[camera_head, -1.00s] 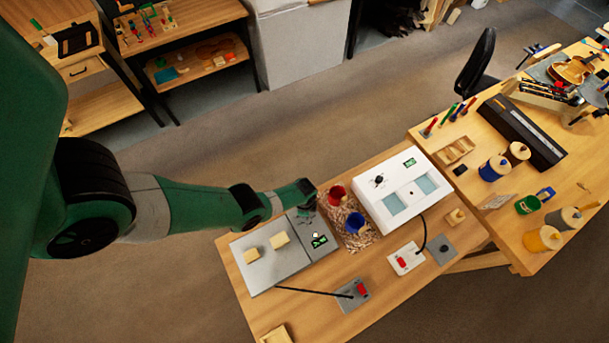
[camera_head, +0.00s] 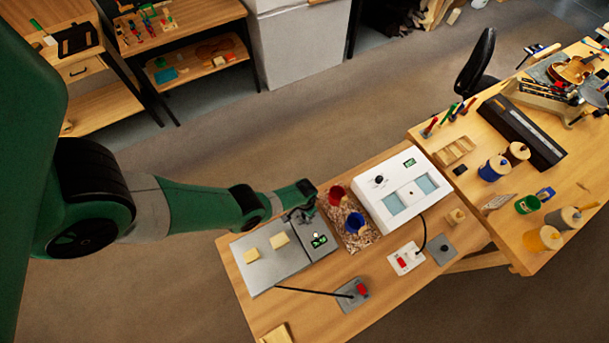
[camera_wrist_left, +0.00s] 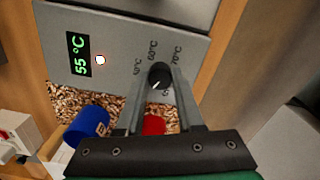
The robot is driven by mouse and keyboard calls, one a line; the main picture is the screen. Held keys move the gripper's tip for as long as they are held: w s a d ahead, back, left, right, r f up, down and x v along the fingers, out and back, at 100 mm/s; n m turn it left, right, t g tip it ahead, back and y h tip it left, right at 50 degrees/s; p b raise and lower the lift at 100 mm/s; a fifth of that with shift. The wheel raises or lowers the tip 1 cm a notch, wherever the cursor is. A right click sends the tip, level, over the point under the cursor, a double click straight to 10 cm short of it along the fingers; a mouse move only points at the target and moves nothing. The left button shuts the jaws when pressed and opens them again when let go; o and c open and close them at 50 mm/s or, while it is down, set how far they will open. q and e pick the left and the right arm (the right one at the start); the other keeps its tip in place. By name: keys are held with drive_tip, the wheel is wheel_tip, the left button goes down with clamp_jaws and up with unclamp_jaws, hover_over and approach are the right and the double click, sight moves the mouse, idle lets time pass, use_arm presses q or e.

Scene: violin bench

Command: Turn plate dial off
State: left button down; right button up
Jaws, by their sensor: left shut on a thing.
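The grey plate (camera_head: 262,268) lies on the bench and carries two pale blocks. In the left wrist view its panel (camera_wrist_left: 120,30) has a green display (camera_wrist_left: 78,54) reading 55 °C and a small glowing lamp (camera_wrist_left: 100,60). The black dial (camera_wrist_left: 160,74) sits among the marks for 50, 60 and 70 °C. A pale mark shows on the dial's lower side. My left gripper (camera_wrist_left: 160,86) is shut on the dial, one finger on each side. In the head view the gripper (camera_head: 301,214) is at the plate's right end and mostly hides the dial. My right gripper is out of view.

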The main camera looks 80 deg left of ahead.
use_arm(q)
drive_tip(key=n, duration=0.5)
drive_tip(key=shift+n, duration=0.3)
drive_tip(key=n, duration=0.5)
drive_tip(key=shift+n, duration=0.3)
drive_tip(key=c, duration=0.5)
unclamp_jaws()
drive_tip(key=shift+c, duration=0.2)
drive_tip(key=shift+w, duration=0.1)
